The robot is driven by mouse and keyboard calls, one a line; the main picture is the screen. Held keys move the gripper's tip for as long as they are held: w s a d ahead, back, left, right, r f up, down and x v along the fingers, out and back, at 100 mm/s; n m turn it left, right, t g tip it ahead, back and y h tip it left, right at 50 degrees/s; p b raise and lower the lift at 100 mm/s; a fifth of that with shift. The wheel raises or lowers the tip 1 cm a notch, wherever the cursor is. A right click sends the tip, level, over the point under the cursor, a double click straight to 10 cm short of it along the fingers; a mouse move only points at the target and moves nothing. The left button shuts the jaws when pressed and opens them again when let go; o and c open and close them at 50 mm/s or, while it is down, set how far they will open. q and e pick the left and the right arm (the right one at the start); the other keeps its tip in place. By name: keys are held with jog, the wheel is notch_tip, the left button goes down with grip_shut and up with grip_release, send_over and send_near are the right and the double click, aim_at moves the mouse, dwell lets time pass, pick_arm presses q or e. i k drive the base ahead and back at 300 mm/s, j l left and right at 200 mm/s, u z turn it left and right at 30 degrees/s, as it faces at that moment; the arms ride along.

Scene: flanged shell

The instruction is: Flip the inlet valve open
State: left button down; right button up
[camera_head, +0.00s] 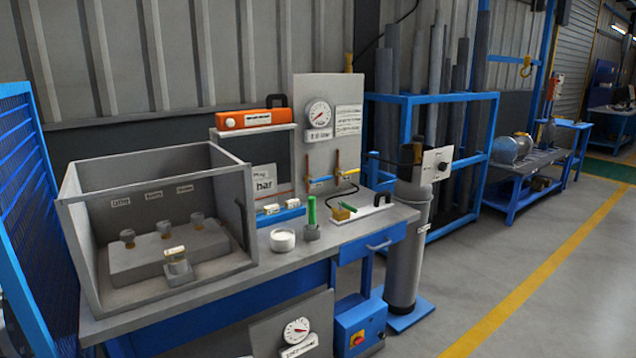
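An upright grey panel (300,95) stands at the back of the workbench and carries a round pressure gauge (318,114). Below the gauge are two short orange-brown pipes with a blue lever (320,180) on the left and a yellow lever (347,172) on the right. Both levers look roughly horizontal. They are small here, and I cannot tell which one is the inlet valve or read a label for it. Neither of my grippers shows in the head view.
An open-topped grey box (80,240) with fittings fills the bench's left side. A white round container (283,240), a green upright piece (312,212) and a small block (340,213) stand before the panel. A grey cylinder (404,260) stands right of the bench. Floor at right is clear.

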aim_at(311, 180)
jog(key=i+l+u, duration=0.45)
jog(key=i+l, duration=0.15)
jog(key=i, duration=0.25)
jog(key=i+l+u, duration=0.45)
jog(key=i+l, duration=0.3)
jog(key=l, duration=0.15)
